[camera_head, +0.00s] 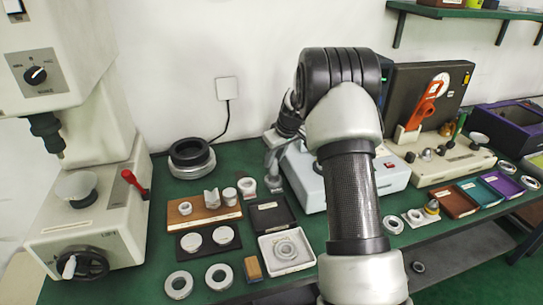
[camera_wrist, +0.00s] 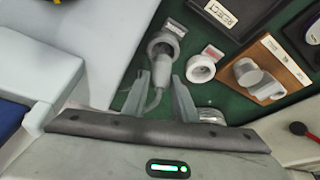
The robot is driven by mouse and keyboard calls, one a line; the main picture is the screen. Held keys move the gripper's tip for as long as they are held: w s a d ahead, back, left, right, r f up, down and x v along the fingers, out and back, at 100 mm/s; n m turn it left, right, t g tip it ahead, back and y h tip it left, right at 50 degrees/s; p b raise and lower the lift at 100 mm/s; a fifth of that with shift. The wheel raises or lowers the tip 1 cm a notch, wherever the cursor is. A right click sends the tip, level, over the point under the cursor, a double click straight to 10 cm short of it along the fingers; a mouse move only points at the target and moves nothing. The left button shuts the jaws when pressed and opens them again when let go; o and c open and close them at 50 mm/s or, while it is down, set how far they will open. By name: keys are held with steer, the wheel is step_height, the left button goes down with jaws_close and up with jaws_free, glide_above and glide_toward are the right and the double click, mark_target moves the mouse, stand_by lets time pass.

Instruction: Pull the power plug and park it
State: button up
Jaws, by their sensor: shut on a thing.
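In the wrist view, a grey plug with its cord (camera_wrist: 158,76) sits between the two fingers of my gripper (camera_wrist: 160,92), which is shut on it. The plug's far end is beside or inside a round grey ring-shaped holder (camera_wrist: 153,46); I cannot tell whether it is seated. A small label (camera_wrist: 175,28) lies beyond the holder. In the head view, my gripper (camera_head: 275,150) is left of the pale blue-white device (camera_head: 307,180), partly hidden by my arm, and the plug cannot be made out.
A white ring with a red label (camera_wrist: 201,69) stands close to the right finger. A black REJECT tray (camera_wrist: 222,14) and a wooden board (camera_wrist: 268,52) lie beyond. The pale device (camera_wrist: 95,45) is close on the left. A wall plate (camera_head: 227,88) has a black cable.

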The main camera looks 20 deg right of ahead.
mark_target(274, 168)
steer(key=shift+f+b, duration=0.65)
steer(key=shift+f, duration=1)
steer(key=shift+b, duration=0.4)
steer(key=shift+f+b, duration=0.5)
steer(key=shift+f, duration=0.15)
steer(key=o, duration=0.8)
steer(key=shift+r, duration=0.1)
steer(key=shift+p+v, duration=1.95)
steer(key=shift+v, duration=3.55)
